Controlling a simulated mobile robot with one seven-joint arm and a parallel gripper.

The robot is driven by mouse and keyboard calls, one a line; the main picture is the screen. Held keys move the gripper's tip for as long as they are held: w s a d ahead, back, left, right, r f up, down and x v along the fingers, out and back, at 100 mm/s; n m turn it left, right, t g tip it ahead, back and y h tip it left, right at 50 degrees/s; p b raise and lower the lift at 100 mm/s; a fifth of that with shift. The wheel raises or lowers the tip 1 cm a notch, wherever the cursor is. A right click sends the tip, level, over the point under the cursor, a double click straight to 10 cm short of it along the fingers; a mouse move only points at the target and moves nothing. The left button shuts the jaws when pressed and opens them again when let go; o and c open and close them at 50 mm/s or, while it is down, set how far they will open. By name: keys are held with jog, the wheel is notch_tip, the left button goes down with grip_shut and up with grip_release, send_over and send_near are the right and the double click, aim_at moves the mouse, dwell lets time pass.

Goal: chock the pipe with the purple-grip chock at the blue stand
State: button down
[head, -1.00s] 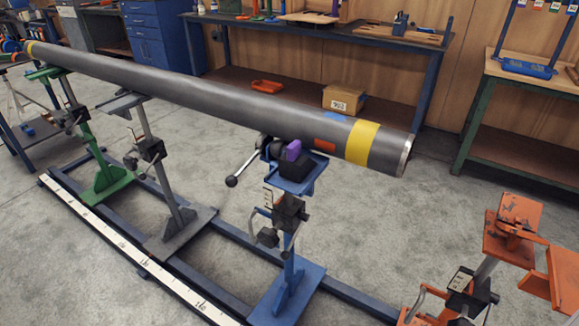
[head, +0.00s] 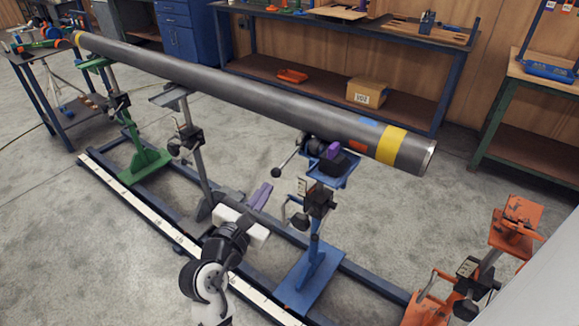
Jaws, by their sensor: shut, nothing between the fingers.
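The long grey pipe (head: 255,92) lies across several stands, with a yellow band near its right end. The blue stand (head: 318,238) stands under its right part. The purple-grip chock (head: 333,151), a dark block with a purple handle, sits on the blue stand's top plate (head: 350,179) at the pipe's near side. I cannot tell whether it touches the pipe. My gripper (head: 264,190) has a white body and purplish-grey fingers. It is shut and empty, below and left of the chock, apart from it and in front of the pipe.
A dark lever with a ball end (head: 277,172) sticks out left of the blue stand's top. A grey stand (head: 190,130) and a green stand (head: 130,140) are further left. An orange stand (head: 515,225) is at right. A rail frame (head: 150,222) lies on the floor.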

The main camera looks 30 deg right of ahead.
jog(key=s+d+f+g+h, duration=0.1)
jog(key=s+d+f+g, duration=0.1)
jog(key=s+d+g, duration=0.15)
jog(key=p, duration=0.4)
send_near(328, 164)
jog(key=shift+n, duration=0.4)
jog(key=x, duration=0.7)
jog(key=shift+s, duration=0.1)
